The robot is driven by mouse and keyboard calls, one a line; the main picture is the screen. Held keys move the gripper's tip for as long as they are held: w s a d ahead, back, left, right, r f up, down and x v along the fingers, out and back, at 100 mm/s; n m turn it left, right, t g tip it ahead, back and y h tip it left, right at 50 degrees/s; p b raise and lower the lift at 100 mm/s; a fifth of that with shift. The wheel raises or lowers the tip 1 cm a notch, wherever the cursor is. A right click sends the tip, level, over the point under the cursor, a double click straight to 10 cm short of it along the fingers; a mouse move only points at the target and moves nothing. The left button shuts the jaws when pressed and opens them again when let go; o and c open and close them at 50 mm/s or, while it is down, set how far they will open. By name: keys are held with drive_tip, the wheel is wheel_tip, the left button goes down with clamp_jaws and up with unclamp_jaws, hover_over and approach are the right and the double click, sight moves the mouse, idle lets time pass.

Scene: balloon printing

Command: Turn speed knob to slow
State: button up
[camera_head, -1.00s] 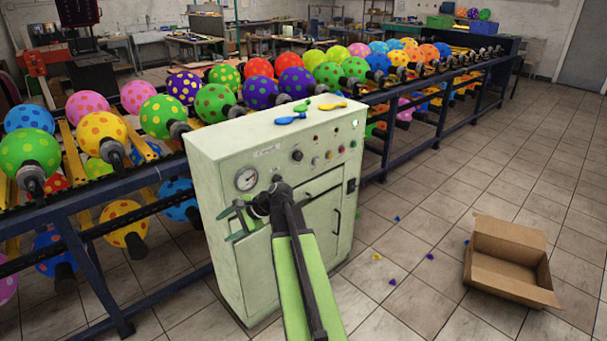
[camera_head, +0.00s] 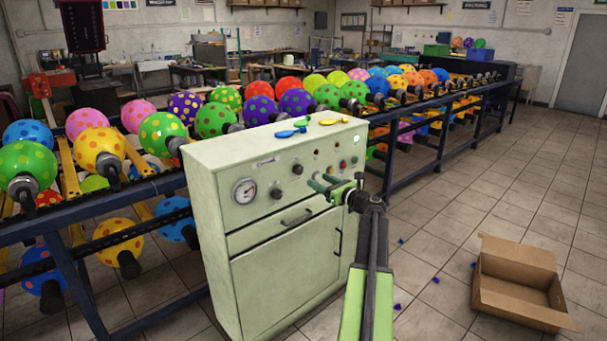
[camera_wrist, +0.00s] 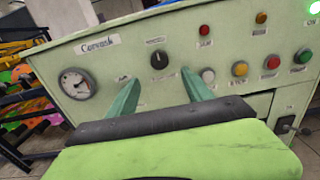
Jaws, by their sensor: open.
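The pale green machine cabinet (camera_head: 275,285) has a front panel with a black knob (camera_head: 297,169), which also shows in the wrist view (camera_wrist: 159,60). Its pointer looks roughly upright. A second dark knob (camera_head: 276,193) sits lower left in the head view; I do not make it out in the wrist view. I cannot read which one is the speed knob. My gripper (camera_head: 320,181) is open and empty in front of the panel. In the wrist view its two green fingers (camera_wrist: 161,77) are spread, with the upper knob beyond and between them.
A round gauge (camera_wrist: 76,83) is left of the knob. Red (camera_wrist: 205,30), yellow and white buttons and a lit green lamp (camera_wrist: 314,7) are to the right. A drawer handle (camera_head: 297,217) is below. An open cardboard box (camera_head: 500,305) stands on the floor at right.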

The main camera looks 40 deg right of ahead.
sight(300, 171)
drive_tip(key=w, duration=1)
drive_tip(key=shift+w+d, duration=0.2)
drive_tip(key=shift+d, duration=0.1)
drive_tip(key=c, duration=1.2)
drive_tip(key=shift+d, duration=0.25)
clamp_jaws()
drive_tip(key=shift+s+a, duration=0.1)
drive_tip(key=shift+a, duration=0.05)
